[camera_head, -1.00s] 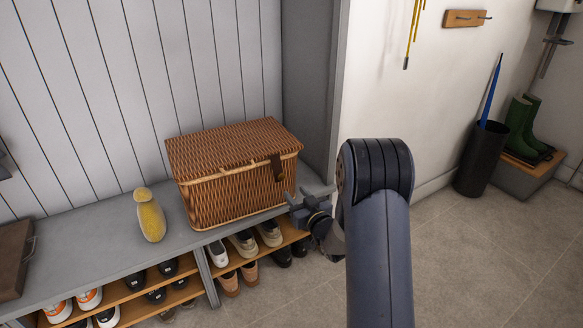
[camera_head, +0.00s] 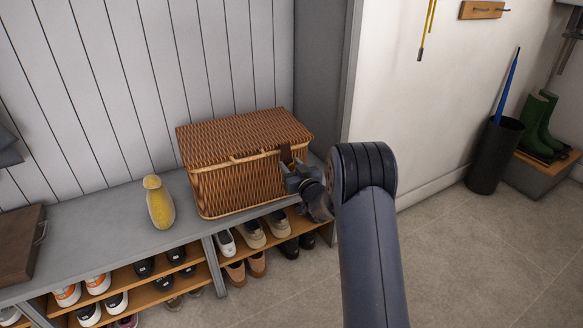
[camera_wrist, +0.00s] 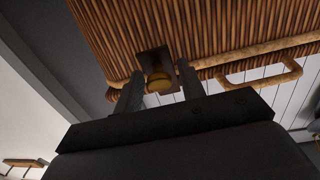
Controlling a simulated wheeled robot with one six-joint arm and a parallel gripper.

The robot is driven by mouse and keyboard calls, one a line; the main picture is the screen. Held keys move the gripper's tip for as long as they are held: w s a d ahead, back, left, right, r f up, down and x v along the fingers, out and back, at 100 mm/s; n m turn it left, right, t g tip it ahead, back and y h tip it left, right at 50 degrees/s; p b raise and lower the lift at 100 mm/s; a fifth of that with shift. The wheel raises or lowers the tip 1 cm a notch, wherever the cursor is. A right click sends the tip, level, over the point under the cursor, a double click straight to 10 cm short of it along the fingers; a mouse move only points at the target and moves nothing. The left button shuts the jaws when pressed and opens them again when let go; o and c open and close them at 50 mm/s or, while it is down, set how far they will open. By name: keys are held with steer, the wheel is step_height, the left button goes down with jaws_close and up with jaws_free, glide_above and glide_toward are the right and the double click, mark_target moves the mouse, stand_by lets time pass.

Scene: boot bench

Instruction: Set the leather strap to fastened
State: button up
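The wicker basket (camera_head: 232,185) stands on the bench with its lid down. The dark leather strap (camera_head: 286,154) hangs at the front right of the lid, partly hidden by my gripper (camera_head: 298,178). My gripper's fingers (camera_wrist: 160,72) stand apart, one on each side of the strap and brass piece. I cannot tell whether either finger touches the strap, or whether the strap is joined to the brass piece.
The grey bench (camera_head: 100,222) holds a yellow figure (camera_head: 160,205) left of the basket and a brown case (camera_head: 20,245) at the far left. Shoes fill the shelves below. A grey upright panel (camera_head: 325,75) stands right of the basket.

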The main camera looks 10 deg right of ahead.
mark_target(288, 166)
jaws_close()
stand_by(0.3)
steer(key=shift+f, duration=0.15)
steer(key=b, duration=0.2)
steer(key=shift+w+f+t+b, duration=0.15)
steer(key=shift+f+t+b, duration=0.15)
steer(key=shift+b, duration=0.05)
steer(key=t+b, duration=0.1)
steer(key=b, duration=0.4)
steer(key=shift+w+a+f+t+y, duration=0.15)
steer(key=shift+w+f+t+y, duration=0.15)
steer(key=shift+w+f+t, duration=0.1)
steer(key=b, duration=0.2)
steer(key=w+t+b, duration=0.1)
steer(key=b, duration=0.1)
steer(key=shift+a+f+t+b, duration=0.15)
steer(key=shift+f+t+b, duration=0.05)
steer(key=shift+t+b, duration=0.1)
steer(key=shift+w+r+t+y+b, duration=0.2)
steer(key=shift+t+y+b, duration=0.15)
steer(key=shift+b, duration=0.3)
